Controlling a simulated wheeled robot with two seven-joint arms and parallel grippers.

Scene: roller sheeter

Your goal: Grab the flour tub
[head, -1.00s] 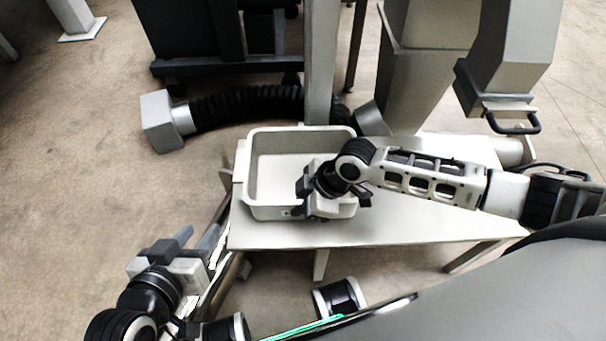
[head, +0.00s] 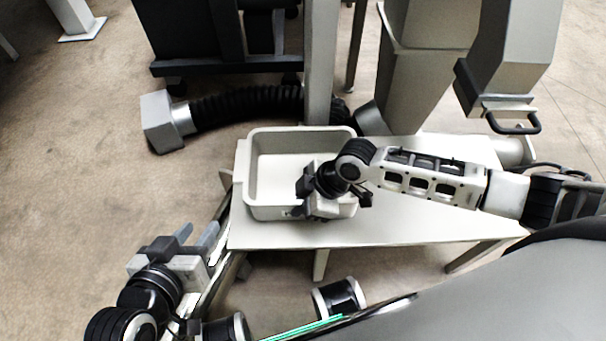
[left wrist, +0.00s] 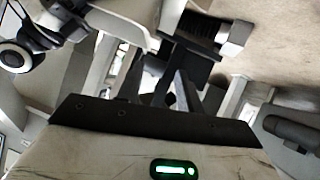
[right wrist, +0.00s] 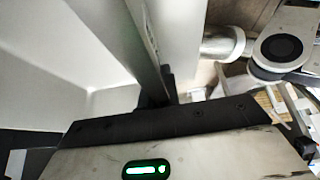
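The flour tub (head: 253,178) is a pale grey, open rectangular tub, upright on a low white table. Its pale inside and wall also show in the right wrist view (right wrist: 62,50). My right gripper (head: 299,193) is at the tub's front right part, and its palm hides some of the front wall. In the right wrist view the dark fingers (right wrist: 157,93) sit close on both sides of the tub wall, shut on it. My left gripper (head: 196,238) is in front of and left of the table, apart from the tub, with its two fingers spread and empty.
The white table (head: 420,225) is clear to the right of the tub. A grey upright post (head: 321,65) stands just behind it. A black ribbed hose (head: 245,102) with a grey end box lies on the floor behind left. A machine part with a black handle (head: 515,127) hangs at upper right.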

